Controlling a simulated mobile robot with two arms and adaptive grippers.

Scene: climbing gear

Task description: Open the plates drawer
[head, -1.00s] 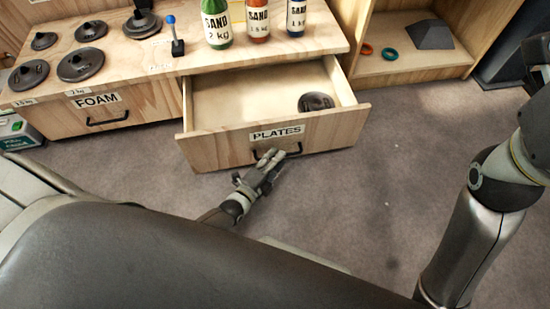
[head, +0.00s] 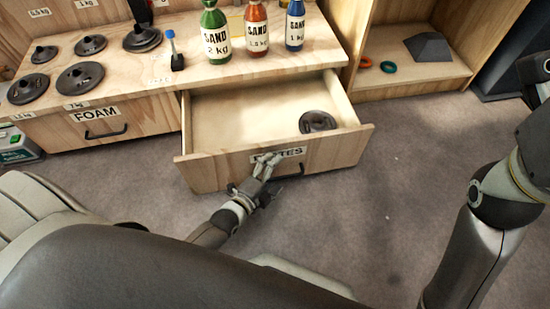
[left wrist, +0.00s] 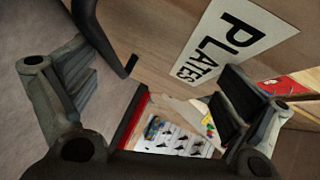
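The plates drawer (head: 215,173) stands pulled out of the wooden bench, with a black round weight (head: 318,122) inside at the right. Its PLATES label (head: 292,153) is partly hidden by my left gripper (head: 267,165); the label (left wrist: 235,40) also shows in the left wrist view. The dark drawer handle (head: 292,170) is partly visible just right of the gripper. In the left wrist view, my left gripper (left wrist: 150,95) has its fingers spread wide with nothing between the pads; the handle (left wrist: 95,35) lies beyond them. My right arm shows at the right; its gripper is out of view.
The FOAM drawer (head: 70,127) is shut at the left. Black weights (head: 80,78) and sand bottles (head: 215,35) stand on the bench top (head: 130,85). A shelf (head: 430,75) holds two rings and a dark block. The carpet (head: 400,180) right of the drawer is clear.

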